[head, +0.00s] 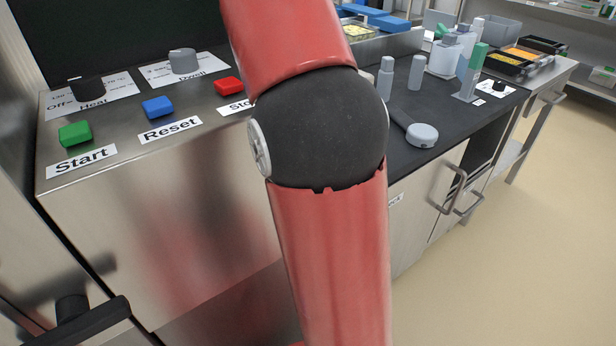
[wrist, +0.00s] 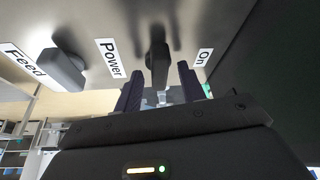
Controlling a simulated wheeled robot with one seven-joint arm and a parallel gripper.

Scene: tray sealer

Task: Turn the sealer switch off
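The sealer's power switch (wrist: 157,58) is a dark knob on a metal panel in the wrist view. A "Power" label (wrist: 110,58) is on its left and an "On" label (wrist: 203,57) on its right. My gripper (wrist: 159,76) is open, with one dark finger on each side of the knob in the picture. I cannot tell whether either finger touches it. The knob looks long and narrow; its exact setting is unclear. In the head view my red arm crosses the middle, and the gripper and power switch are out of sight.
In the head view, the sealer's top carries green Start (head: 75,134), blue Reset (head: 158,107) and red (head: 228,86) buttons. A black counter (head: 440,150) with several items lies right; floor beyond is clear.

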